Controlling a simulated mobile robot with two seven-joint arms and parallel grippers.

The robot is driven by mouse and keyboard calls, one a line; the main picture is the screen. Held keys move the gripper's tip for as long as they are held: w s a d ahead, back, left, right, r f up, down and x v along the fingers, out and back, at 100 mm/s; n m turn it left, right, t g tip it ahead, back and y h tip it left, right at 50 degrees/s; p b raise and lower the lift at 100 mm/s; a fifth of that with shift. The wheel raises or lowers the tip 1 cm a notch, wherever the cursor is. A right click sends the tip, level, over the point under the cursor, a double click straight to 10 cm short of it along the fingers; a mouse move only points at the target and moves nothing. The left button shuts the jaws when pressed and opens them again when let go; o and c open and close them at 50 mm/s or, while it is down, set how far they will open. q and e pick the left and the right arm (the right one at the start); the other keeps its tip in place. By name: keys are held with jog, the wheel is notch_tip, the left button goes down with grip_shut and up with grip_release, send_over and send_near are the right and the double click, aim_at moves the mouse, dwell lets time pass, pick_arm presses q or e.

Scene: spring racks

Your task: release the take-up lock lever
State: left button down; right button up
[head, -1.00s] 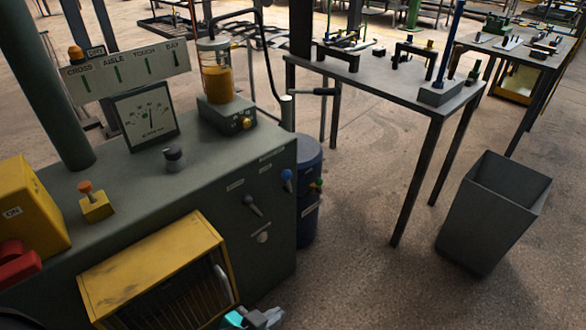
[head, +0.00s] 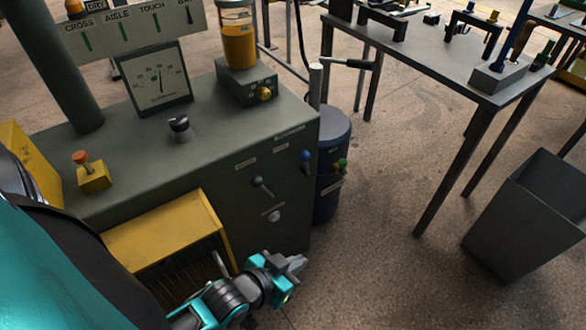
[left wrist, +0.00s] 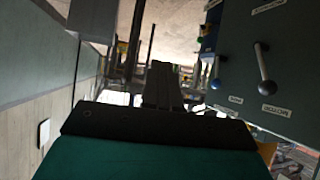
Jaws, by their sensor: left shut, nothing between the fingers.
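The front panel of the green-grey cabinet (head: 285,235) carries a grey ball-ended lever (head: 262,187) and a blue-knobbed lever (head: 306,158). Both also show in the left wrist view, the grey lever (left wrist: 265,72) at the right and the blue knob (left wrist: 215,84) left of it. Their small labels are too blurred to read surely, so I cannot tell which is the take-up lock lever. My left gripper (head: 296,265) is shut and empty, below and slightly right of the grey lever, apart from both levers. Its shut fingers (left wrist: 163,85) point forward in the left wrist view. My right gripper is out of view.
A yellow guard box (head: 165,230) sticks out of the cabinet left of my gripper. A dark blue drum (head: 330,185) stands beside the cabinet. A bench and a grey bin (head: 525,215) stand right; floor between is open.

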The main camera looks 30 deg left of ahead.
pick_arm(q)
jog(key=w+a+f+n+t+y+b, duration=0.2)
jog(key=w+a+n+b, duration=0.5)
jog(key=n, duration=0.4)
jog(key=w+a+f+n+t+y+b, duration=0.2)
jog(key=w+a+n+t+y+b, duration=0.2)
jog(key=n, duration=0.8)
jog(key=w+a+t+b, duration=0.2)
jog(key=w+a+b, duration=0.1)
jog(key=a+b, duration=0.1)
jog(key=shift+w+f+n+b, duration=0.3)
jog(key=shift+w+f+b, duration=0.05)
jog(key=shift+w+b, duration=0.05)
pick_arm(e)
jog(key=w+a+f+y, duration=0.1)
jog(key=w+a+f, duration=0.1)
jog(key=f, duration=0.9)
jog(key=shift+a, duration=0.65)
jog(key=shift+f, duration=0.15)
pick_arm(q)
jog(key=b+x, duration=0.2)
jog(key=x, duration=0.8)
jog(key=shift+b, duration=0.3)
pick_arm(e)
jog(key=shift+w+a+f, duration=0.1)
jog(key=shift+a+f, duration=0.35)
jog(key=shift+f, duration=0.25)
